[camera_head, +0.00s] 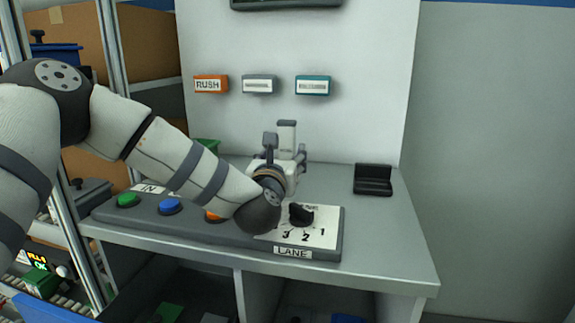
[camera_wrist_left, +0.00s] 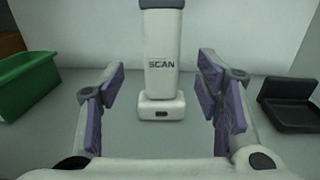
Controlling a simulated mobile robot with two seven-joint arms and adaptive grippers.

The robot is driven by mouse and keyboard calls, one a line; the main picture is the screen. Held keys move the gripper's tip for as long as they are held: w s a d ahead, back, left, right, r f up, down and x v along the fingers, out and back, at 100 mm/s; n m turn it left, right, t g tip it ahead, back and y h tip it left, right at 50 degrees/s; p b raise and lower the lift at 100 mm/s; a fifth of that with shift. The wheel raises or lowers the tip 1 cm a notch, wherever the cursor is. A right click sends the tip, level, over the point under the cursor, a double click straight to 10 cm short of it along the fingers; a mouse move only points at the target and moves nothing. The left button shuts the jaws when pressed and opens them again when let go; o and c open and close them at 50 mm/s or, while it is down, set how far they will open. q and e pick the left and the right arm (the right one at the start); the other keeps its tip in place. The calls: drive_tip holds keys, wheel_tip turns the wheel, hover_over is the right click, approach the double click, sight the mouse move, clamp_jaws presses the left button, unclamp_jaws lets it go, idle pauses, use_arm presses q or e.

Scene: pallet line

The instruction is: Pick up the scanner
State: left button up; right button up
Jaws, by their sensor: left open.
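My arm and gripper hide the scanner's lower part there. My right gripper is not in view.
A control panel (camera_head: 225,238) with coloured buttons and a lane dial (camera_head: 301,214) runs along the bench front, under my left arm. A black holder (camera_head: 373,180) stands at the right, and a green bin (camera_wrist_left: 28,82) at the left. The bench's right front is clear.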

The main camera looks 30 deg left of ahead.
sight(286, 148)
use_arm(q)
drive_tip(key=x, duration=0.6)
drive_tip(key=shift+w, duration=0.2)
drive_tip(key=shift+r, duration=0.1)
clamp_jaws()
